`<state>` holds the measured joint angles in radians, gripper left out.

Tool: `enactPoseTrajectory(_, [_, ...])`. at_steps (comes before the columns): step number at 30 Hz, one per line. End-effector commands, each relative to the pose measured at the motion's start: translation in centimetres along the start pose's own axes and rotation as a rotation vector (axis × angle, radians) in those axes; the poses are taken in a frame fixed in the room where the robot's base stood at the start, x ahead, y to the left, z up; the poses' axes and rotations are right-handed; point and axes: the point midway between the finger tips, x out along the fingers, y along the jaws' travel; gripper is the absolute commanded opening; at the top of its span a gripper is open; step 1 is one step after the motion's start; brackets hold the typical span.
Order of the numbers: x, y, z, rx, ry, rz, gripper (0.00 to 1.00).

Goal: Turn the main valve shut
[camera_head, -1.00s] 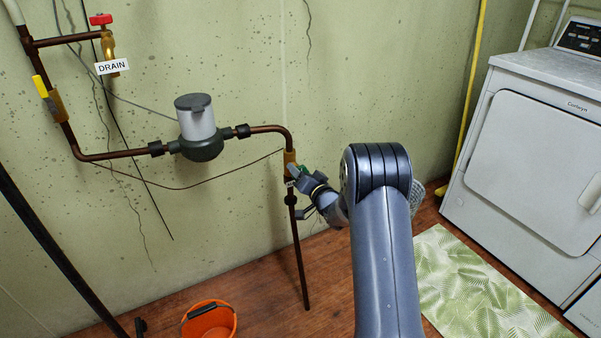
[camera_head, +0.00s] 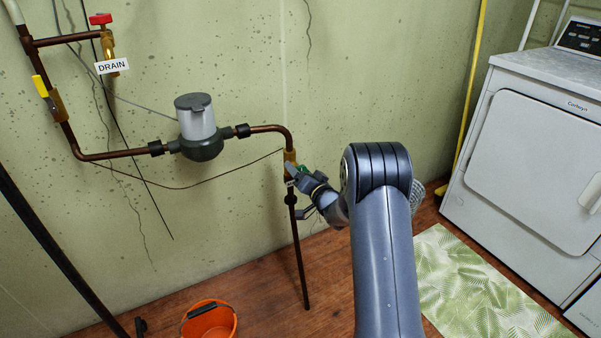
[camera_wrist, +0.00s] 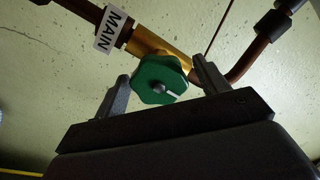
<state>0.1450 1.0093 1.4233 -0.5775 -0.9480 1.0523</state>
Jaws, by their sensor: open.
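The main valve has a green lobed handwheel (camera_wrist: 160,80) on a brass body (camera_wrist: 150,40), with a white MAIN tag (camera_wrist: 113,29) beside it in the wrist view. The wheel's face has a dark centre and a pale mark on its right side. In the head view the brass body (camera_head: 290,158) sits on the vertical pipe below the bend, and only a little of the green wheel (camera_head: 305,170) shows. My gripper (camera_wrist: 163,86) is open, with one finger on each side of the wheel. I cannot tell whether either finger touches it.
A grey meter (camera_head: 197,128) is on the pipe to the left. A red-handled drain valve (camera_head: 101,19) and a yellow-handled valve (camera_head: 40,86) are further left. An orange bucket (camera_head: 210,320) stands on the floor. A dryer (camera_head: 535,150) and leaf-patterned mat (camera_head: 465,285) are at right.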

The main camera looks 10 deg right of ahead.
Motion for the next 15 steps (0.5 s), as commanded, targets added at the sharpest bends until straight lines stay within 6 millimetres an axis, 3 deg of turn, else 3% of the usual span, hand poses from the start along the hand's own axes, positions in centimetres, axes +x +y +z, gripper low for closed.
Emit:
enactPoseTrajectory(5, [-1.8, 0.0, -0.2, 0.001, 0.000, 0.003, 0.70])
enactPoseTrajectory(15, [-7.9, 0.0, -0.1, 0.001, 0.000, 0.003, 0.70])
